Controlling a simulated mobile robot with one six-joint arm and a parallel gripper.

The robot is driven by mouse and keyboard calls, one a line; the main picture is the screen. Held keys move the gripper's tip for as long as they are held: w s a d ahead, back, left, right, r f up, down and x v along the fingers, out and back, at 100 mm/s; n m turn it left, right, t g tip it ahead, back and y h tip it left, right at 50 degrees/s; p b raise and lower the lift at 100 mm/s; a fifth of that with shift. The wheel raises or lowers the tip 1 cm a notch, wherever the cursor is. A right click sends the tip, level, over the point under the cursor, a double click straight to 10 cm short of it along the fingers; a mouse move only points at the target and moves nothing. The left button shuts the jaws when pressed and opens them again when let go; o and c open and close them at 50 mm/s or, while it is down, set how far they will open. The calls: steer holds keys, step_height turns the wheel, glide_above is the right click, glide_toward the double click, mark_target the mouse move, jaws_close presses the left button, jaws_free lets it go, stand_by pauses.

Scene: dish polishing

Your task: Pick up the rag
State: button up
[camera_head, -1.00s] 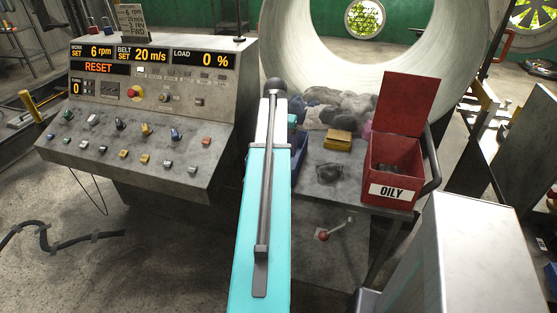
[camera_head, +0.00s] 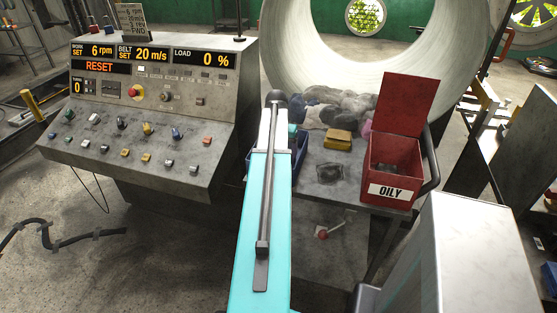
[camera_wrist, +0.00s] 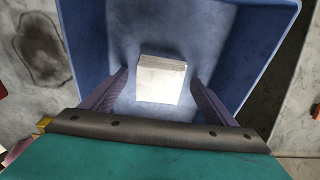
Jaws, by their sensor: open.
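A white, square, folded rag (camera_wrist: 161,82) lies on the floor of a blue bin (camera_wrist: 228,45) in the wrist view. My gripper (camera_wrist: 159,77) is open, with its two purple ridged fingers inside the bin's outline. One finger shows on each side of the rag, with a gap to it on both sides. I cannot tell how far above the rag the fingertips are. In the head view the blue bin (camera_head: 300,150) is mostly hidden behind my turquoise arm, and the rag and my gripper are hidden there.
A heap of grey cloths (camera_head: 340,105) and a yellow block (camera_head: 338,139) are on the bench beside the bin. A red open-lidded "OILY" box (camera_head: 392,165) stands to the right. A control console (camera_head: 140,120) stands to the left. A dark stain (camera_wrist: 40,48) marks the bench.

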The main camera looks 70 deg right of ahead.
steer(key=c, duration=1.1)
steer(key=shift+r, duration=0.15)
steer(key=shift+r+b, duration=1.15)
steer(key=shift+r, duration=3.7)
